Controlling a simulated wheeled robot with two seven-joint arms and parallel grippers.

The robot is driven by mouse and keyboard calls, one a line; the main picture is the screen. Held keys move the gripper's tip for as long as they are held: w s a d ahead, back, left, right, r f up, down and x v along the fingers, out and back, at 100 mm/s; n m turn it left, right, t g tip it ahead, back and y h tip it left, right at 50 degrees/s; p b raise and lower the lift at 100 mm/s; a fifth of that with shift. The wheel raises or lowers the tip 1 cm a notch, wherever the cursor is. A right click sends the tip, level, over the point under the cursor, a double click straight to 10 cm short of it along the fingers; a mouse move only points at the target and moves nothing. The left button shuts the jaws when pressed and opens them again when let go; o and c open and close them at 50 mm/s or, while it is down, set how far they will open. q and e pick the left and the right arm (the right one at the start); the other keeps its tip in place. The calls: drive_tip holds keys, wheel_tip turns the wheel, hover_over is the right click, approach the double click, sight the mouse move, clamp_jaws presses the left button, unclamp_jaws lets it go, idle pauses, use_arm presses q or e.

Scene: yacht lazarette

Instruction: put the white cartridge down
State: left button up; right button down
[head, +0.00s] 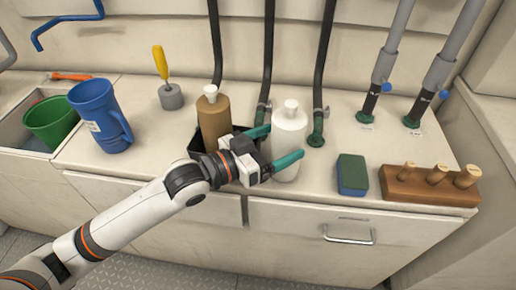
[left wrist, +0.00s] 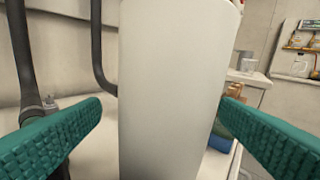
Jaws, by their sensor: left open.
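The white cartridge (head: 289,138) stands upright on the counter in the head view, with a white cap on top. My left gripper (head: 280,146) is open, with its teal fingers on either side of the cartridge. In the left wrist view the cartridge (left wrist: 175,90) fills the middle, and gaps show between it and both fingers of the left gripper (left wrist: 172,130). The cartridge's base is partly hidden by the near finger in the head view. My right gripper is not in view.
A brown bottle (head: 213,118) stands in a black tray (head: 197,146) left of the cartridge. Black hoses (head: 322,70) rise behind. A green-blue sponge (head: 352,174) and a wooden block with pegs (head: 430,186) lie right. A blue jug (head: 100,116) stands left. Counter between cartridge and sponge is clear.

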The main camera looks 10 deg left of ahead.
use_arm(q)
drive_tip(key=v, duration=1.2)
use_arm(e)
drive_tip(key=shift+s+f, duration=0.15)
use_arm(q)
drive_tip(key=shift+d, duration=0.1)
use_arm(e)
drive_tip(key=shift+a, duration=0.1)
